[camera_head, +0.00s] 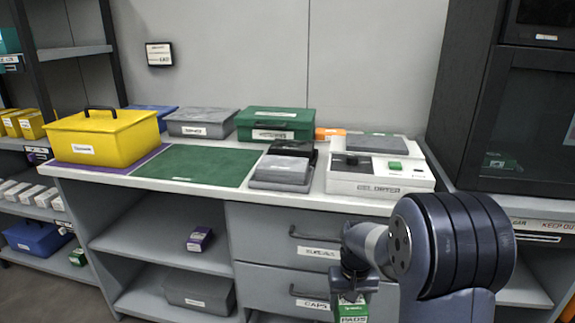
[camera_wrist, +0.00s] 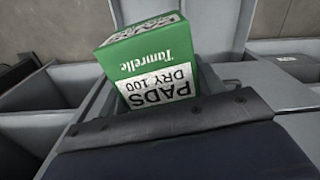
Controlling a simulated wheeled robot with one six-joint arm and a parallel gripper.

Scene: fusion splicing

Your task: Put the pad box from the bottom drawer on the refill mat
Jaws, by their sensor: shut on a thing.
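The pad box is green and white with "PADS" on its label; it shows low in the head view (camera_head: 352,313) and large in the wrist view (camera_wrist: 150,60). My gripper (camera_head: 352,297) is shut on it, in front of the drawers at the right. The box's lower part is cut off by the head picture's edge. A bare green mat (camera_head: 195,165) lies on the counter, and a purple mat (camera_head: 110,168) shows under the yellow case. I cannot read which is the refill mat. The bottom drawer is not clear in the head view.
A yellow case (camera_head: 104,138) stands left of the green mat. A grey device (camera_head: 281,172) and a white gel dryer (camera_head: 380,177) stand right of it. Two labelled drawer fronts (camera_head: 300,225) (camera_head: 290,285) are shut. Open shelves (camera_head: 160,235) lie left of them.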

